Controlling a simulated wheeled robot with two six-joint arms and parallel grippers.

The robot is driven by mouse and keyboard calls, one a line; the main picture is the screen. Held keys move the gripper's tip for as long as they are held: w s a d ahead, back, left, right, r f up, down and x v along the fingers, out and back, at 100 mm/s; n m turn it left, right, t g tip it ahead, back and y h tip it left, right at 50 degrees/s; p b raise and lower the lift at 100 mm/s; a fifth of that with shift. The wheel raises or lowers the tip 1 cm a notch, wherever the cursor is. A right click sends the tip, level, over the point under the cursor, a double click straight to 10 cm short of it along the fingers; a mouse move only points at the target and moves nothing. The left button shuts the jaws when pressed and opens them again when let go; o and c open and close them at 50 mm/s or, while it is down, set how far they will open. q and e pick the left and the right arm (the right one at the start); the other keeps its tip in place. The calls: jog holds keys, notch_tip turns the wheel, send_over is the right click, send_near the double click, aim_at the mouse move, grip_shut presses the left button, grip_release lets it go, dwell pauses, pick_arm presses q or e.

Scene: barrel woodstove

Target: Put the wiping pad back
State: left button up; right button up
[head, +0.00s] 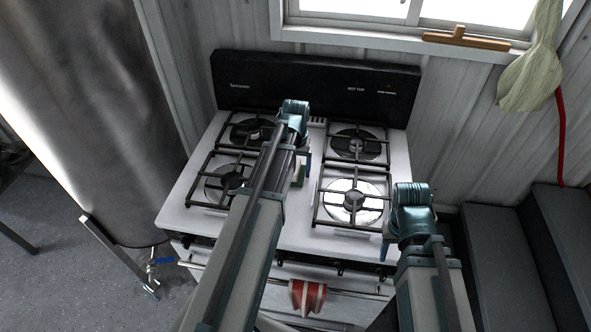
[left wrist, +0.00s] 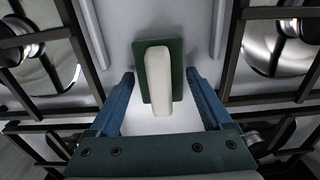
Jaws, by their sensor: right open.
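The wiping pad, a dark green base with a cream handle, shows in the left wrist view (left wrist: 158,80) between the blue fingers of my left gripper (left wrist: 160,82). Gaps show between the fingers and the pad on both sides, so the gripper is open. In the head view the pad (head: 297,182) is a small green-and-cream patch on the white stove top between the left and right burners, partly hidden by my left gripper (head: 302,165). My right gripper (head: 388,247) is at the stove's front right corner; its fingers are mostly hidden and it is open.
The stove (head: 290,235) has raised black grates on both sides of the pad. A red-striped cloth (head: 308,296) hangs at its front. A wooden squeegee-like tool (head: 466,39) is at the window sill. A large metal cylinder (head: 90,110) stands left; dark steps (head: 505,250) are right.

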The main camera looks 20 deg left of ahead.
pick_arm(q)
jog(key=shift+o, duration=1)
jog(key=shift+r, duration=0.1)
pick_arm(e)
jog(key=shift+r, duration=0.1)
pick_arm(q)
notch_tip(320, 180, up, 12)
jog(key=p, duration=1.2)
jog(key=s+d+m, duration=0.3)
jog(key=s+d, duration=0.5)
jog(key=d, duration=0.3)
jog(key=s+d+m+y, duration=0.1)
jog(key=s+d+m, duration=0.2)
jog(key=s+d, duration=0.5)
jog(key=d, duration=0.3)
jog(key=shift+s+d+m, duration=0.2)
jog(key=shift+d+m, duration=0.15)
jog(key=shift+m, duration=0.05)
pick_arm(e)
notch_tip(320, 180, up, 12)
